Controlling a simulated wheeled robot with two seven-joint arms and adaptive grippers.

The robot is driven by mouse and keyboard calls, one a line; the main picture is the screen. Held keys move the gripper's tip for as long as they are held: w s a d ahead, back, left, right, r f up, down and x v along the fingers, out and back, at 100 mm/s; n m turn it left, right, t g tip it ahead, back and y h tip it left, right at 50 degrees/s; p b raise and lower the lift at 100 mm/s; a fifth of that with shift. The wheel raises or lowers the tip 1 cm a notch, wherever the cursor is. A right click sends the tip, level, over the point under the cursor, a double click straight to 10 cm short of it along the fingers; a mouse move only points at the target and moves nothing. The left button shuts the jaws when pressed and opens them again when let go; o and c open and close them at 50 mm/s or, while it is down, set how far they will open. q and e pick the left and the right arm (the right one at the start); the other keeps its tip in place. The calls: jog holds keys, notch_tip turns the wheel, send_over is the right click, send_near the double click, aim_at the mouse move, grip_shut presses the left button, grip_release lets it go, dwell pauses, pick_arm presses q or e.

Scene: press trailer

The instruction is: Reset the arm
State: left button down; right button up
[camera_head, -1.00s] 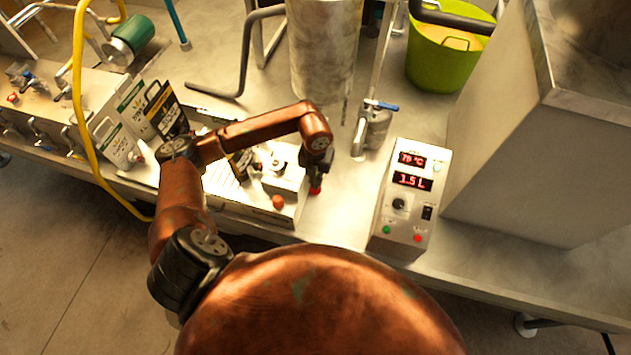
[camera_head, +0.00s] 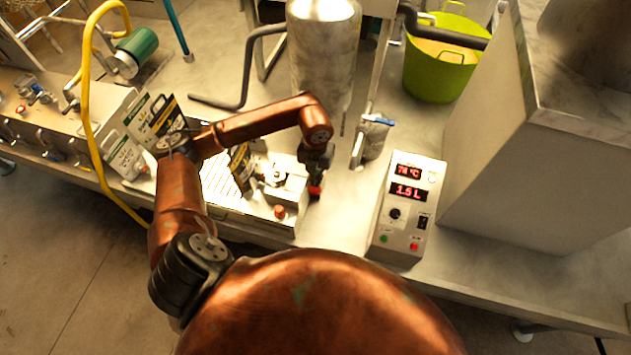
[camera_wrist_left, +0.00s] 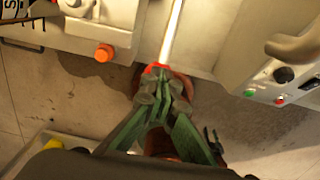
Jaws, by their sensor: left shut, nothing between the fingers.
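My left arm (camera_head: 250,130) is copper-coloured and comes in from the left in the head view, bent at the elbow with its wrist pointing down. My left gripper (camera_head: 316,190) has red fingertips and hangs beside the small white machine with a red-orange knob (camera_head: 280,211). In the left wrist view the gripper (camera_wrist_left: 157,70) is shut and empty, its red tips close together. The same orange knob (camera_wrist_left: 104,53) is left of the fingertips there, apart from them. My right gripper does not show.
A control box (camera_head: 409,210) with red displays stands right of the gripper on the metal bench. A steel cylinder (camera_head: 323,50), a metal jug (camera_head: 376,137) and a green tub (camera_head: 441,65) are behind. Printed bags (camera_head: 123,152) and a yellow hose (camera_head: 86,100) are at left. A big metal housing (camera_head: 500,190) blocks the right.

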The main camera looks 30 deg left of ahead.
pick_arm(q)
jog(key=shift+r, duration=0.45)
